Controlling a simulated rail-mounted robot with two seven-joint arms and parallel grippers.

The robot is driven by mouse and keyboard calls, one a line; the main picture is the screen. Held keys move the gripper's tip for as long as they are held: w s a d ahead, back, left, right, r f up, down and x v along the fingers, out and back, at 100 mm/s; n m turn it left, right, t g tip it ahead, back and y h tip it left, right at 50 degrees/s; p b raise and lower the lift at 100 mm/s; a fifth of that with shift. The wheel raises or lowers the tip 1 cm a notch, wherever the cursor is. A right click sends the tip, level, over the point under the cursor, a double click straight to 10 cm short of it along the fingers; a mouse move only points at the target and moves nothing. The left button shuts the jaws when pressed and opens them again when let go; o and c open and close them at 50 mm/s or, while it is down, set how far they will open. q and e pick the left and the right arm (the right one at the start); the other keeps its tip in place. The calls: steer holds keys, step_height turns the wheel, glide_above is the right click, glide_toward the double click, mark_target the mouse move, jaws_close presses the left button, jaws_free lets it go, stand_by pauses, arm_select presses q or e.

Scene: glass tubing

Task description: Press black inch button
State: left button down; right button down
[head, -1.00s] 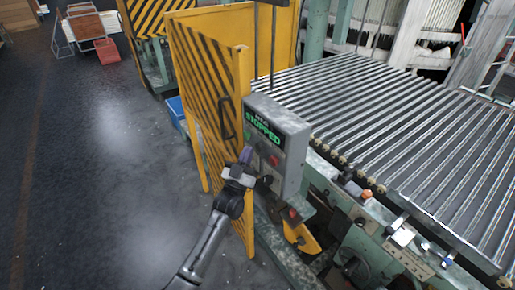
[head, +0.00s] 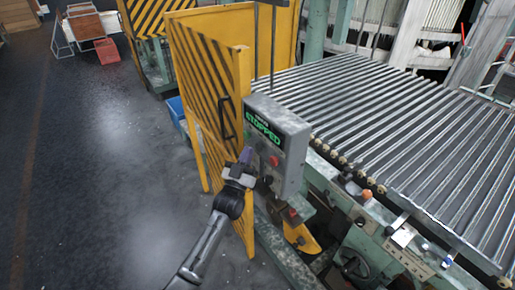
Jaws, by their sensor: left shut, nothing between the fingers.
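A grey control box (head: 294,158) stands beside the yellow striped guard, with a green-lit display (head: 262,132) reading STOPPED. A red button (head: 274,161) shows on its face below the display. A dark round knob-like part (head: 264,185) shows at the lower part of the box; I cannot tell whether it is the black inch button. The gripper hides part of the lower left of the panel. My right gripper is not in view.
A yellow guard panel (head: 243,95) with black stripes and a handle stands just left of the box. A bed of glass tubes (head: 400,130) on rollers lies to the right. A red knob (head: 293,213) sits below the box. The floor at left is open.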

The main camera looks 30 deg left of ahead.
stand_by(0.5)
arm_select(q)
steer(key=shift+w, duration=0.15)
steer(key=shift+w+d, duration=0.15)
steer(key=shift+w, duration=0.1)
stand_by(0.4)
